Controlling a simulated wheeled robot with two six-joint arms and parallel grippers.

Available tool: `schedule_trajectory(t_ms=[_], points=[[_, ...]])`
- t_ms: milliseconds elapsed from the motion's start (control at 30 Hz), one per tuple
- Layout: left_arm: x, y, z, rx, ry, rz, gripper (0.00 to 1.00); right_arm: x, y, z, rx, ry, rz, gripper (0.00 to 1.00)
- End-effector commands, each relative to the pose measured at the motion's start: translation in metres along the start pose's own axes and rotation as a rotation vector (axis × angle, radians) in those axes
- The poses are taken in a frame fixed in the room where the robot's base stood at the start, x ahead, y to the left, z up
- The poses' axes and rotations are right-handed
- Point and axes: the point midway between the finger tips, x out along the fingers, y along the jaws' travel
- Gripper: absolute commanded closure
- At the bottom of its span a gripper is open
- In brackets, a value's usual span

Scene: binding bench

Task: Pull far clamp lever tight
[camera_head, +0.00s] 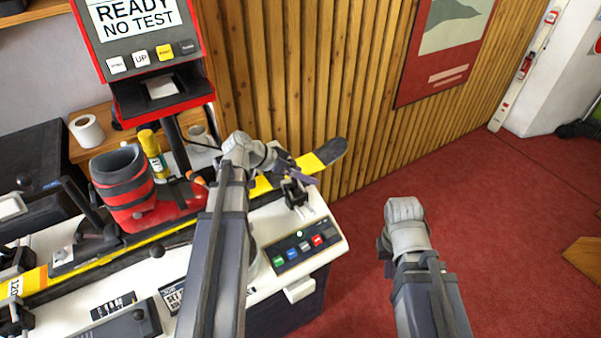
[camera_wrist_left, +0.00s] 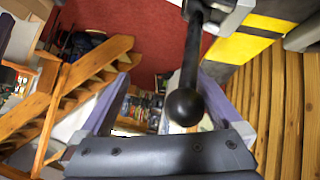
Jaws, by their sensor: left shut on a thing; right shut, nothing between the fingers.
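The far clamp (camera_head: 293,193) stands at the right end of the bench beside the yellow-and-black ski. Its black lever (camera_wrist_left: 188,60) ends in a round black knob (camera_wrist_left: 185,107) in the left wrist view. My left gripper (camera_head: 288,172) is at this clamp; its two purple-grey fingers lie on either side of the lever, and it is shut on it. The exact contact is hard to see. My right gripper (camera_head: 384,244) is mostly hidden behind its own wrist, over the red floor to the right of the bench. It is shut and empty, apart from the clamp.
A red-and-black boot (camera_head: 126,190) stands on the ski (camera_head: 108,259). A button panel (camera_head: 302,248) sits at the bench's right end, just below the clamp. A screen (camera_head: 135,20) rises behind. The slatted wood wall (camera_head: 300,80) is close behind the ski tip. Open red floor lies right.

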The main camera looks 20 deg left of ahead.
Motion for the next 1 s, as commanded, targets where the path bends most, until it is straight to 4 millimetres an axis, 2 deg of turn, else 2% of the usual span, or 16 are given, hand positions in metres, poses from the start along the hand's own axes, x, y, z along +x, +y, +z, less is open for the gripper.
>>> schedule_trajectory(t_ms=[33, 233, 267, 467, 567, 800, 1000], points=[[0.000, 0.020, 0.002, 0.006, 0.000, 0.039, 1.00, -0.002, 0.000, 0.000, 0.000, 0.000, 0.000, 1.00], [0.000, 0.020, 0.002, 0.006, 0.000, 0.039, 1.00, -0.002, 0.000, 0.000, 0.000, 0.000, 0.000, 1.00], [0.000, 0.020, 0.002, 0.006, 0.000, 0.039, 0.01, -0.002, 0.000, 0.000, 0.000, 0.000, 0.000, 1.00], [-0.001, 0.020, 0.001, 0.006, 0.000, 0.039, 0.24, -0.003, 0.000, 0.000, 0.000, 0.000, 0.000, 1.00], [-0.009, 0.019, 0.000, 0.005, 0.000, 0.036, 0.24, -0.009, 0.001, 0.001, 0.000, 0.000, 0.000, 1.00], [-0.048, 0.009, -0.002, -0.002, 0.000, 0.025, 0.24, -0.034, 0.003, 0.002, 0.000, 0.000, 0.000, 1.00], [-0.070, 0.001, 0.000, -0.006, 0.000, 0.017, 0.24, -0.045, 0.004, 0.003, -0.001, 0.000, 0.000, 1.00]])
